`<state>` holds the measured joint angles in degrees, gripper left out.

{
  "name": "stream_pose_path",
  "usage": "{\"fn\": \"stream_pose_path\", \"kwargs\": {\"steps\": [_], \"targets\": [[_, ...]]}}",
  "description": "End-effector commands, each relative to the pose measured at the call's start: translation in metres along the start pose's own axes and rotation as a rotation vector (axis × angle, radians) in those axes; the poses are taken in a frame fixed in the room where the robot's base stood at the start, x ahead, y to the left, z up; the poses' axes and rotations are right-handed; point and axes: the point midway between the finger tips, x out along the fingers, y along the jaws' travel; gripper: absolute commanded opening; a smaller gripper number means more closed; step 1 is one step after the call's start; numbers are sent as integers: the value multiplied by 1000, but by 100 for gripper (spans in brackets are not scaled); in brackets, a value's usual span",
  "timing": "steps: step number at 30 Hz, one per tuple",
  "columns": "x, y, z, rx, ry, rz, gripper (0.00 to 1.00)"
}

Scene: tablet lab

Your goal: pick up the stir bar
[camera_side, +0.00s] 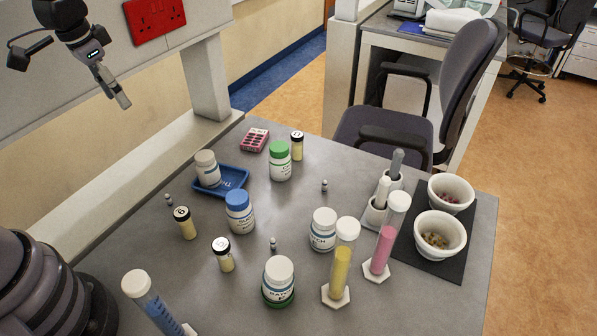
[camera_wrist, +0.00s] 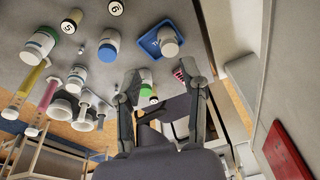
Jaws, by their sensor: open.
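I cannot clearly pick out a stir bar in either view. Three small grey upright pieces stand on the bench in the side view: one at the left (camera_side: 168,200), one near the front middle (camera_side: 273,243) and one right of centre (camera_side: 324,185). They are too small to tell what they are. My gripper (camera_side: 122,101) is high at the upper left, well above the bench and apart from everything on it. In the wrist view my gripper (camera_wrist: 162,70) has its two fingers spread with nothing held between them.
A white bottle (camera_side: 206,168) stands on a blue tray (camera_side: 237,178). Blue-capped (camera_side: 240,212), green-capped (camera_side: 280,161) and white-capped bottles (camera_side: 323,230) crowd the middle with vials. Cylinders of yellow (camera_side: 340,268) and pink (camera_side: 382,250) stand right. Two mortars (camera_side: 440,234) sit on a black mat (camera_side: 408,250).

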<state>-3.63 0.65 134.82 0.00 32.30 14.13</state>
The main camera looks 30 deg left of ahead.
Motion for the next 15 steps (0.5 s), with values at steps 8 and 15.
{"fn": "stream_pose_path", "kwargs": {"steps": [8, 15], "targets": [[126, -16, -11, 103, -163, 48, 42], [169, -18, -4, 136, -204, 66, 42]]}}
